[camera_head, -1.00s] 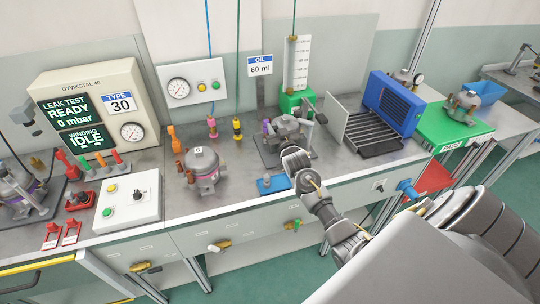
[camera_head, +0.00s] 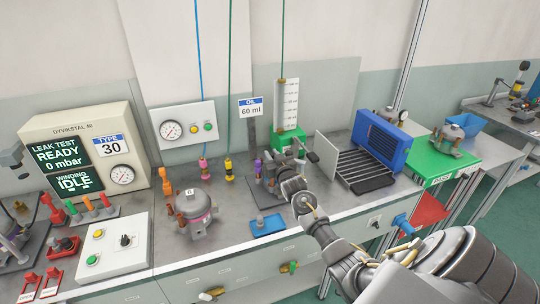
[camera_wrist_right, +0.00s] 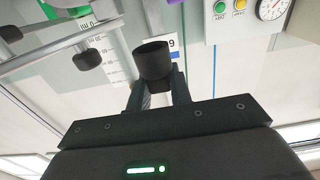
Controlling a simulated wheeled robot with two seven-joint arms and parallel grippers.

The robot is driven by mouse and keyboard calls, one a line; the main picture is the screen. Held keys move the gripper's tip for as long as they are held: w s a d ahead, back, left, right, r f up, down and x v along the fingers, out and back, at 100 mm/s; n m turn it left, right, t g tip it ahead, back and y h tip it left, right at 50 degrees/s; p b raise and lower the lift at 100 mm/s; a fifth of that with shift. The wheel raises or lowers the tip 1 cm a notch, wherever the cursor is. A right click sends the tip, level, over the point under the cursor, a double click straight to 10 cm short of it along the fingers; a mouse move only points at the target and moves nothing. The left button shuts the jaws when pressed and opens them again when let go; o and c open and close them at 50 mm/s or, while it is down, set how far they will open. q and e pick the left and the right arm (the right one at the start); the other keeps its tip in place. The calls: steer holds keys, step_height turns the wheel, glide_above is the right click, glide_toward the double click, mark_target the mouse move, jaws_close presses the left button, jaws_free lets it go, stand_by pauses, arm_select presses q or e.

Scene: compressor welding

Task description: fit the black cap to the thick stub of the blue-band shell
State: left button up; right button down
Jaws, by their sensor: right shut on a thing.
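My right gripper (camera_head: 286,174) is shut on the black cap (camera_wrist_right: 153,60). The cap is a short dark cylinder, upright between the fingers in the right wrist view. In the head view the gripper is over the grey fixture plate (camera_head: 264,193), and the cap cannot be made out. A grey shell (camera_head: 277,164) on that plate is largely hidden by the gripper. I cannot make out its band or its thick stub, or whether the cap touches it. My left gripper is not in view.
A blue tray (camera_head: 277,229) lies just in front of the fixture. The oil column's green base (camera_head: 288,139) stands behind it. A black rack (camera_head: 365,171) and a blue box (camera_head: 383,138) are to the right. Bare bench (camera_head: 235,212) lies between the pink-band shell and the fixture.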

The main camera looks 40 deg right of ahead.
steer(key=shift+f+b, duration=1.5)
steer(key=shift+f, duration=0.95)
steer(key=shift+f, duration=0.3)
steer(key=shift+f+b, duration=0.95)
steer(key=shift+f, duration=0.05)
steer(key=shift+r, duration=0.1)
steer(key=c, duration=1.2)
jaws_free()
steer(key=shift+s, duration=0.15)
